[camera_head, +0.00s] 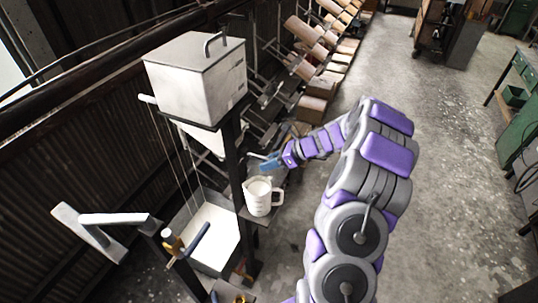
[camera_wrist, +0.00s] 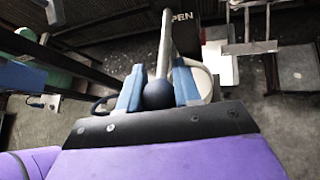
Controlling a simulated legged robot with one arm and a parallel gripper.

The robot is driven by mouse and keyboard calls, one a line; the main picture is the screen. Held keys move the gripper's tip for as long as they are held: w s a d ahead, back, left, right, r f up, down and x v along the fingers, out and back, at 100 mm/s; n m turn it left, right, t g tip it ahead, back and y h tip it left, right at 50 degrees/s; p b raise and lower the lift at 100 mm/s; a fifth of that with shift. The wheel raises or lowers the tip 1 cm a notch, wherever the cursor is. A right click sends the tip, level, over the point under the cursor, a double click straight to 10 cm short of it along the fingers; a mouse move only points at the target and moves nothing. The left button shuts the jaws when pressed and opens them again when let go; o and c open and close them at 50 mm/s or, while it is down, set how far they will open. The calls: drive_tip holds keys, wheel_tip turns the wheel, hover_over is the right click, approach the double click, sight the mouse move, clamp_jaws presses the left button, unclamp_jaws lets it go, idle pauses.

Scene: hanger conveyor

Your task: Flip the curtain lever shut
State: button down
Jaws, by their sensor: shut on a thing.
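The curtain lever shows in the wrist view as a grey rod with a dark round knob (camera_wrist: 158,95) at its near end. My gripper (camera_wrist: 158,92) has its two blue fingers on either side of the knob and is shut on it. The rod runs away from the fingers toward a dark plate with the letters "PEN" (camera_wrist: 183,16). In the head view my gripper (camera_head: 268,163) is beside the dark post, just above the white jug. The lever is small there and mostly hidden by the fingers.
A white lidded tank (camera_head: 195,85) stands on the frame, above and left of my gripper. A white jug (camera_head: 258,197) sits close below it. A tray (camera_head: 212,238) with white contents is lower left. A rack of boards (camera_head: 310,65) stands behind.

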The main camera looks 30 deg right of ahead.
sight(267, 158)
drive_tip(key=shift+w+r+p, duration=0.1)
drive_tip(key=shift+r+p, duration=0.45)
drive_tip(key=shift+r, duration=0.15)
drive_tip(key=shift+w+r+p, duration=0.1)
drive_tip(key=shift+r+p, duration=0.25)
drive_tip(key=shift+p, duration=0.55)
drive_tip(key=shift+w+a+r+p, duration=0.15)
drive_tip(key=shift+r+p, duration=0.4)
drive_tip(key=shift+p, duration=0.2)
drive_tip(key=shift+w+a+r+p, duration=0.15)
drive_tip(key=shift+r+p, duration=0.4)
drive_tip(key=shift+p, duration=0.2)
drive_tip(key=c, duration=0.8)
unclamp_jaws()
drive_tip(key=shift+f, duration=0.15)
drive_tip(key=shift+s+d, duration=0.1)
drive_tip(key=v, duration=0.5)
drive_tip(key=b+v, duration=0.1)
drive_tip(key=v, duration=0.5)
drive_tip(key=b+v, duration=0.1)
drive_tip(key=v, duration=0.5)
drive_tip(key=shift+w+d+r, duration=0.1)
drive_tip(key=shift+w+r, duration=0.1)
drive_tip(key=shift+r, duration=0.05)
